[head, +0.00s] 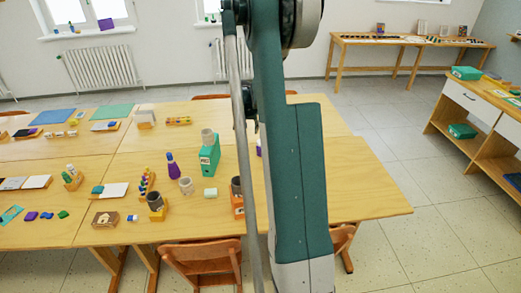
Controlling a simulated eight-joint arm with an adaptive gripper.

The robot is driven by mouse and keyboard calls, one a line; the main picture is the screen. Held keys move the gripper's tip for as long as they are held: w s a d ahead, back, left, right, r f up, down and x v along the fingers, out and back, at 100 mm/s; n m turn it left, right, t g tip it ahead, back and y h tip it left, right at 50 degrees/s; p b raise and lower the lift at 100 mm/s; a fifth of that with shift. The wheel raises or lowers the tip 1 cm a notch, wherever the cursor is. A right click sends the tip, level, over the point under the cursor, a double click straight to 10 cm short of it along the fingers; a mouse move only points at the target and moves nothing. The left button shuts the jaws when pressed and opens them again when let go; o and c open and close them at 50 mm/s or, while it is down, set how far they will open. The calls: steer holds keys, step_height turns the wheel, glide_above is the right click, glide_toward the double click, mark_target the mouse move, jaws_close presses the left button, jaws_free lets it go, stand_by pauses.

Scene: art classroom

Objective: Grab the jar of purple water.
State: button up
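A sliver of another purple thing (259,149) shows at the edge of my arm, mostly hidden. My arm crosses the picture from top to bottom and covers part of the table. My gripper is not in view.
Chairs (203,262) stand at the front edge. The table's right end (365,195) is bare.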

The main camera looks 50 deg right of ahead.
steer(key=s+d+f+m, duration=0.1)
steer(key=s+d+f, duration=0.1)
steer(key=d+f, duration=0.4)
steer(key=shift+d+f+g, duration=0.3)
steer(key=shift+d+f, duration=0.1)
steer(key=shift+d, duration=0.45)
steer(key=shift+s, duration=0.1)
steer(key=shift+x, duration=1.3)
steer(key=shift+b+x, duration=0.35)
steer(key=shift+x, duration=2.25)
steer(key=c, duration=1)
